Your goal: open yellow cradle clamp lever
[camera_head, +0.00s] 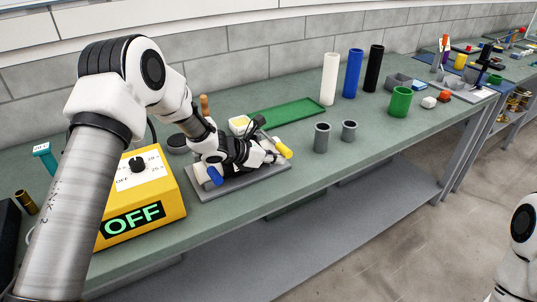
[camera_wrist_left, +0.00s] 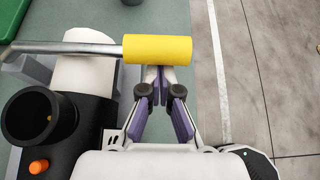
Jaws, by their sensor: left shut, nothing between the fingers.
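The yellow lever handle (camera_head: 284,149) sticks out at the right end of the clamp fixture on a grey base plate (camera_head: 240,184). In the left wrist view the yellow handle (camera_wrist_left: 158,49) sits on a metal rod (camera_wrist_left: 70,47) that runs across a white rounded part (camera_wrist_left: 82,75). My left gripper (camera_head: 272,157) is over the fixture beside the handle. In the wrist view its fingertips (camera_wrist_left: 161,73) are together and empty, close to the handle's near edge; I cannot tell whether they touch it. A blue handle (camera_head: 215,176) shows at the fixture's front left. My right gripper is out of view.
A yellow box reading OFF (camera_head: 150,190) stands left of the fixture. A green tray (camera_head: 287,113) lies behind it. Grey cups (camera_head: 322,138) stand to its right, with white (camera_head: 329,78), blue (camera_head: 352,73) and black (camera_head: 374,68) cylinders farther back. The bench front right is clear.

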